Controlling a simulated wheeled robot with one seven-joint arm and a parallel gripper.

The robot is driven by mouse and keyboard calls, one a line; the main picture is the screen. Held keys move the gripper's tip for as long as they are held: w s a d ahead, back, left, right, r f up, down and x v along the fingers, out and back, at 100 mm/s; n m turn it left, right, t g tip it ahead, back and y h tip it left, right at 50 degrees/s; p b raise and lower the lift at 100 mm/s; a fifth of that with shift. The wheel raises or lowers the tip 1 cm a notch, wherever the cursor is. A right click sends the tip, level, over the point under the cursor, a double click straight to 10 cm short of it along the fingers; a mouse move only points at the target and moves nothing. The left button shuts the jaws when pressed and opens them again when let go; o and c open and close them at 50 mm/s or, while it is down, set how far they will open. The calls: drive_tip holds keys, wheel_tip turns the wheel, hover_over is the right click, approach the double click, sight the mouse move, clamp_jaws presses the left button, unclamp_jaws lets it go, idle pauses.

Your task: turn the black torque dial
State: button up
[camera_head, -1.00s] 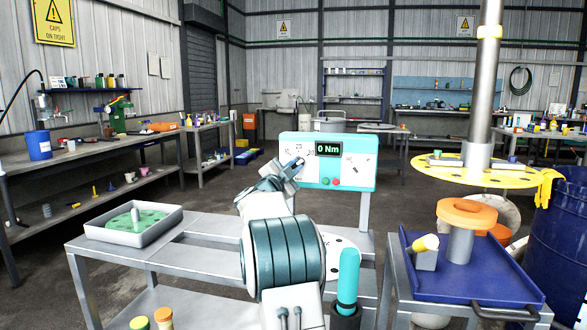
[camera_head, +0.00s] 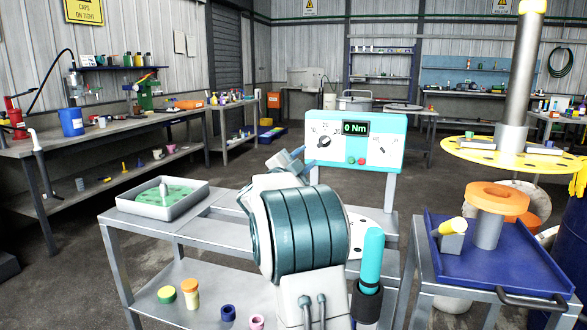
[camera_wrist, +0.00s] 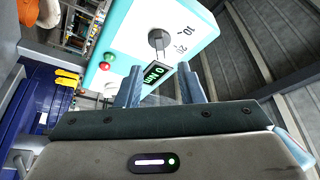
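The black torque dial (camera_head: 323,142) is on the left of the white face of a teal-framed panel (camera_head: 312,121), with scale marks around it. The panel's display (camera_head: 356,128) reads 0 Nm. My gripper (camera_head: 292,160) is just left of and below the dial in the head view, seen small and partly behind my arm. In the wrist view the dial (camera_wrist: 158,40) lies beyond the fingertips, between their lines. There my gripper (camera_wrist: 160,84) has its two fingers apart, with nothing between them. The fingers look clear of the dial.
A smaller dark switch (camera_head: 382,150) and red and green buttons (camera_head: 356,161) share the panel. A grey tray with a green plate (camera_head: 165,196) is left on the bench. A teal-handled tool (camera_head: 371,262) stands front right. A blue tray cart (camera_head: 508,262) is at right.

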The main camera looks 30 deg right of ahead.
drive_tip(key=v, duration=0.5)
drive_tip(key=shift+s+a, duration=0.1)
drive_tip(key=shift+a, duration=0.2)
drive_tip(key=shift+f, duration=0.1)
